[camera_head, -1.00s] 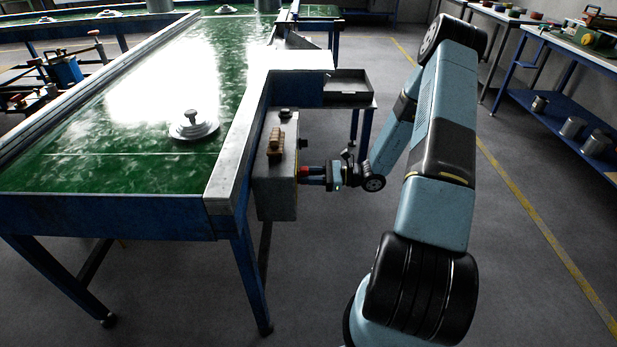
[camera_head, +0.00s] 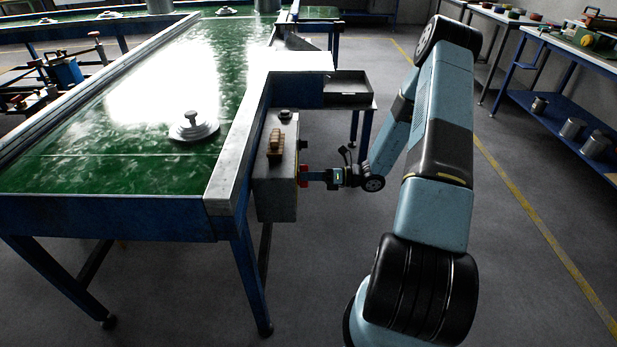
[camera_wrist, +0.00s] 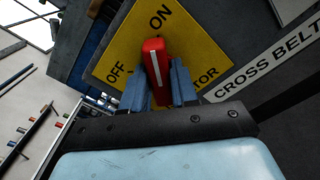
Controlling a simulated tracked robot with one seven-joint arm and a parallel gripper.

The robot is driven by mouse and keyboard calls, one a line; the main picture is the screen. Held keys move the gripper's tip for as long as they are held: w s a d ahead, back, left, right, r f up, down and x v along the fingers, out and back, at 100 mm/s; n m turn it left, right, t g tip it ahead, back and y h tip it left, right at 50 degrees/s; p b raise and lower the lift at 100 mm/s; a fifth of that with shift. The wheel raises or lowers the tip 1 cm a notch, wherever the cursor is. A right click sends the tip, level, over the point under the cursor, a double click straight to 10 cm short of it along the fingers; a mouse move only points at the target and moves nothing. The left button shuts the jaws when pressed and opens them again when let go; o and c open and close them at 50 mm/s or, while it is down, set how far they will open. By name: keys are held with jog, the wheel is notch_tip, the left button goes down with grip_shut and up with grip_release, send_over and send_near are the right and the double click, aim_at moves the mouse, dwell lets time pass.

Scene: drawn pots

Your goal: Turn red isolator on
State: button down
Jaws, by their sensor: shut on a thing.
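The red isolator handle (camera_wrist: 155,62), with a white stripe, sits on a yellow plate (camera_wrist: 197,52) in the wrist view. The plate looks tilted and reads OFF at the left and ON at the top. My gripper (camera_wrist: 158,84) is shut on the handle, one blue finger on each side. In the head view my gripper (camera_head: 311,175) reaches from the right to the red handle (camera_head: 303,171) on the side of a grey control box (camera_head: 277,204). The plate's lower lettering is partly hidden by the fingers.
The grey box is fixed to the side of a green-topped table (camera_head: 110,170) with a metal edge. A CROSS BELT label (camera_wrist: 275,68) lies right of the plate. A small dark tray (camera_head: 348,96) is behind the box. The floor to the right is clear.

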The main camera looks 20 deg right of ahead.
jog(key=shift+w+d+f+m, duration=0.1)
jog(key=shift+d+m, duration=0.05)
jog(key=shift+m, duration=0.45)
jog(key=c, duration=1.2)
grip_release()
jog(key=shift+o, duration=1.2)
jog(key=v, duration=1.3)
jog(key=shift+d, duration=0.35)
